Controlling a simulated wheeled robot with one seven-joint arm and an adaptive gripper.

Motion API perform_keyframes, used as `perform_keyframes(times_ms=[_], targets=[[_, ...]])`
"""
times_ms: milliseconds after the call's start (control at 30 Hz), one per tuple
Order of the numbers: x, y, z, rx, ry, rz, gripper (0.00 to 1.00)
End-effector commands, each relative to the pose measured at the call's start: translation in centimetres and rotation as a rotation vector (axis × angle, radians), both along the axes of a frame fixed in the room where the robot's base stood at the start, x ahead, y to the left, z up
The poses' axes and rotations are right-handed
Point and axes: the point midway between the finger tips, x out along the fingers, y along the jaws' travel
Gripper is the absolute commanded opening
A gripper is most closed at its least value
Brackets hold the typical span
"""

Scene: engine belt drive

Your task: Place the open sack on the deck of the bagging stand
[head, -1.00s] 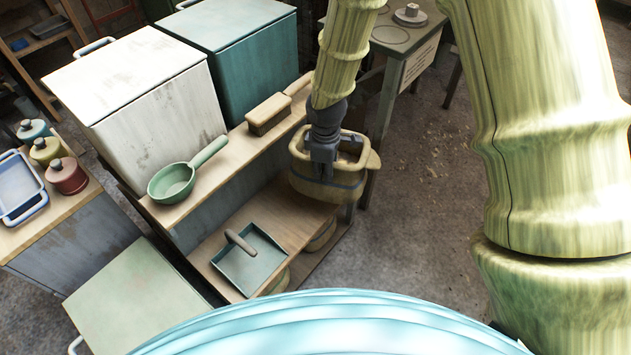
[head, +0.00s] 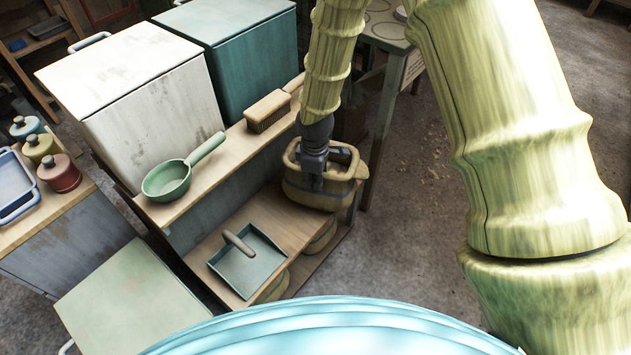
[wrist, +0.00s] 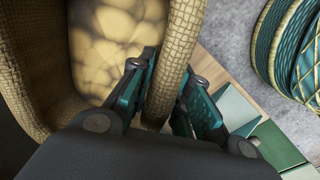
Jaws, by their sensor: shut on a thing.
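The open sack (head: 308,197) is tan and woven, with a thick rim, and stands upright at the right end of the low wooden shelf. Whether it rests on the shelf or hangs just above it I cannot tell. In the wrist view the sack's rim (wrist: 181,45) passes between the fingers of my gripper (wrist: 166,88), which is shut on it. Lumpy tan contents (wrist: 115,35) show inside. My gripper (head: 314,180) also shows in the head view, pointing down. What looks like the bagging stand (head: 385,30), a table with round outlines on top, is behind, partly hidden by my arm.
A green dustpan (head: 248,272) lies on the low shelf. A green pan (head: 167,180) and a brush (head: 268,110) are on the upper shelf. White (head: 140,85) and teal (head: 235,50) bins stand behind. Open floor (head: 430,230) is right of the shelf.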

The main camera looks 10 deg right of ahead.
Motion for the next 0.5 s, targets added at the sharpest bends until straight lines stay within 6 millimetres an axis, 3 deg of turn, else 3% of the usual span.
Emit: perform_keyframes(times_ms=[267,300,400,500], targets=[[0.03,-0.01,0.05,0.0,-0.001,0.0,0.0],[-0.03,0.0,-0.07,0.0,0.001,0.0,0.21],[-0.03,-0.01,-0.05,-0.001,0.0,0.0,0.39],[-0.02,-0.01,-0.05,-0.001,0.0,0.0,0.4]])
